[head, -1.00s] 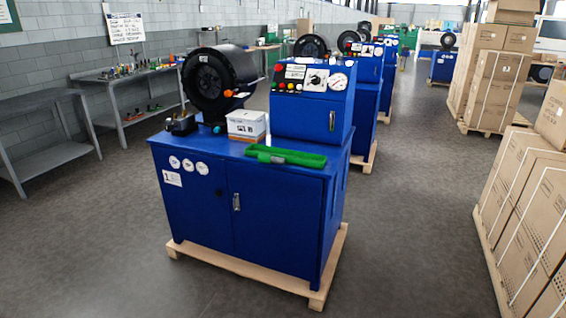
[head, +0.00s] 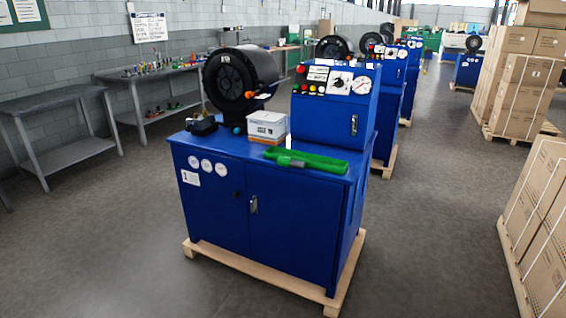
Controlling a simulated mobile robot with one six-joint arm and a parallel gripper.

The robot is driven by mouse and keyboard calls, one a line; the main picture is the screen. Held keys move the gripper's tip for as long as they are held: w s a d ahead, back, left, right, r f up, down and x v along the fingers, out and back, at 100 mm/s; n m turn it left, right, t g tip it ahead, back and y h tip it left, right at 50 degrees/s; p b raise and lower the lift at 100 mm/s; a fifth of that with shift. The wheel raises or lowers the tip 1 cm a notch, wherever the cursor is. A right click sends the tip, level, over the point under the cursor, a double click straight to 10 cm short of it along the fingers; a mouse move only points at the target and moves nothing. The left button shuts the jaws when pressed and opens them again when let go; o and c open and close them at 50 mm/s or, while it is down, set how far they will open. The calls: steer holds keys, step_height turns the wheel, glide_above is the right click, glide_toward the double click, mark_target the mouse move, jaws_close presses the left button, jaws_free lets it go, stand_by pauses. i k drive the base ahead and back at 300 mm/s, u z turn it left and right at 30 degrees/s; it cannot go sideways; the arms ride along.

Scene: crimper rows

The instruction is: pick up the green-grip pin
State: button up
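A long green tray-like object (head: 322,163) lies along the front right of the top of the nearest blue crimper (head: 270,205). A small greyish piece (head: 291,162) shows at its left part, too small to make out. I cannot tell any green-grip pin for certain. Small coloured items stand on a grey bench (head: 150,78) at the back left, too small to tell apart. My gripper is not in view.
A white box (head: 267,125) and a small black device (head: 201,126) are on the crimper top. The crimper stands on a wooden pallet (head: 262,282). Stacked cartons (head: 545,220) line the right. An empty grey table (head: 60,118) is at left. Floor between is clear.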

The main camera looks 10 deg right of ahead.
mark_target(282, 161)
steer(key=i, duration=0.8)
steer(key=z, duration=0.05)
steer(key=k, duration=1.3)
steer(key=u, duration=0.3)
steer(key=i, duration=0.4)
steer(key=u, duration=0.65)
steer(key=i, duration=0.7)
steer(key=u, duration=0.15)
